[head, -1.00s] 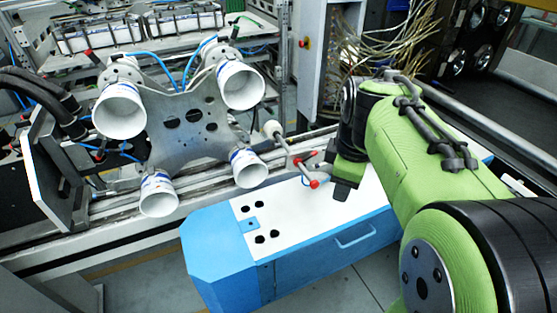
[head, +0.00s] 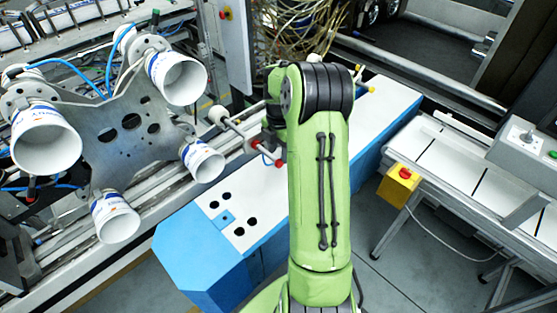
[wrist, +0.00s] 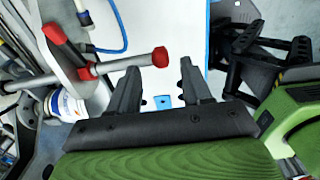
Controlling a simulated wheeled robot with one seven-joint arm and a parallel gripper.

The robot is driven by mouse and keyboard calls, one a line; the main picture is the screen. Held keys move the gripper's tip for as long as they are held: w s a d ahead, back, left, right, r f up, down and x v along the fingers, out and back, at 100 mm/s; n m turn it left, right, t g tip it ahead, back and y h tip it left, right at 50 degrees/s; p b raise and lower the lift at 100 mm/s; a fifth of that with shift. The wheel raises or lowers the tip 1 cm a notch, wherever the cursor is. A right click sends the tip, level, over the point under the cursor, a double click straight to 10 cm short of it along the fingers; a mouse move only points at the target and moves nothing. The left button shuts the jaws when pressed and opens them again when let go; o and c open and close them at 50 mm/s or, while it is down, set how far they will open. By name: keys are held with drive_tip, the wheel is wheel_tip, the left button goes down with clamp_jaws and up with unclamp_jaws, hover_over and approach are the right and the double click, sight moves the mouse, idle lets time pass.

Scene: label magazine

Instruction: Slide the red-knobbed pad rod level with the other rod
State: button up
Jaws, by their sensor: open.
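The grey pad rod with a red knob (wrist: 160,56) enters the wrist view from the left. The knob shows between the fingertips of my gripper (wrist: 159,67), slightly beyond them; I cannot tell whether they touch. The gripper is open and empty. In the head view the rod (head: 238,129) runs from a pale pad (head: 218,113) towards a red end knob (head: 280,163), close to my arm. My arm mostly hides the gripper there. Yellow knobs (head: 371,89) show beyond my arm, perhaps on the other rod, which is mostly hidden.
The white-topped blue cabinet (head: 190,235) lies below the rods. A conveyor with a yellow switch box (head: 400,180) stands at the right.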

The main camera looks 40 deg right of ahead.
sight(279, 160)
wheel_tip(279, 160, down, 4)
clamp_jaws()
idle(0.4)
